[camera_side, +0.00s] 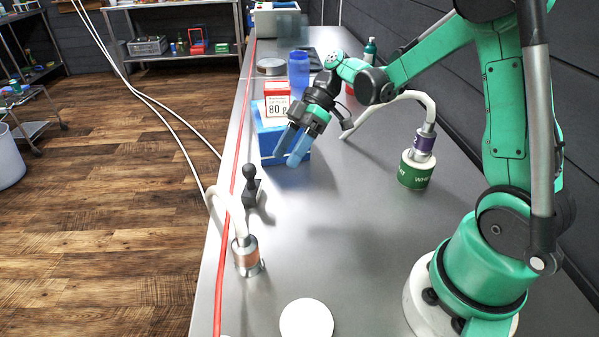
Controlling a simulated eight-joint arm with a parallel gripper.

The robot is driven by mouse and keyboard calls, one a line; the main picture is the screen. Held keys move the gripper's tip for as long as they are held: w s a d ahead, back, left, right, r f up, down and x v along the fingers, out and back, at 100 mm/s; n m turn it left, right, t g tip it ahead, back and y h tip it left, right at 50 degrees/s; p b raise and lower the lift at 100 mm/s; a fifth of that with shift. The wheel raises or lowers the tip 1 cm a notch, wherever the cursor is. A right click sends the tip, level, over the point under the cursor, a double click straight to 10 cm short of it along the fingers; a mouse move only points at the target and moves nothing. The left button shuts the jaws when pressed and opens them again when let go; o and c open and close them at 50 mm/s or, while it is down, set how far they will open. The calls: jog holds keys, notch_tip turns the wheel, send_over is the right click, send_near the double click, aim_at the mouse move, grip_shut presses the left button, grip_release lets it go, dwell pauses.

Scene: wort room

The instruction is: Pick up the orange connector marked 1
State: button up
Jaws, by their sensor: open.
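A metal connector with an orange-copper band (246,256) stands upright on the bench near its left edge, with a white hose curving up from its top. No mark 1 can be read on it. My gripper (291,150) is farther back on the bench, above and beyond the connector, with its blue fingers pointing down. The fingers are apart, and nothing shows between them. They hang in front of a blue bin (270,141) and hide part of it. A second connector with a purple band (425,141) sits on a green can (415,171) to the right.
A black knobbed tool (250,186) stands between my gripper and the orange connector. A red line (229,200) runs along the left edge. A white disc (306,319) lies in front. A red-and-white box (277,98) and blue bottle (299,72) stand behind. The bench centre is clear.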

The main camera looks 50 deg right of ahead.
aim_at(244, 230)
jog(key=s+a+f+n+g+y, duration=0.1)
jog(key=a+n, duration=0.2)
jog(key=a, duration=0.1)
jog(key=s+a+n+g+y, duration=0.1)
jog(key=a+n, duration=0.2)
jog(key=a, duration=0.1)
jog(key=s+a+f+n+g+y, duration=0.1)
jog(key=a+n, duration=0.1)
jog(key=a, duration=0.1)
jog(key=shift+s+a+f+n+g+y, duration=0.3)
jog(key=shift+a+n+y, duration=0.1)
jog(key=x, duration=0.5)
jog(key=shift+s+a, duration=0.15)
jog(key=shift+a, duration=0.15)
grip_shut()
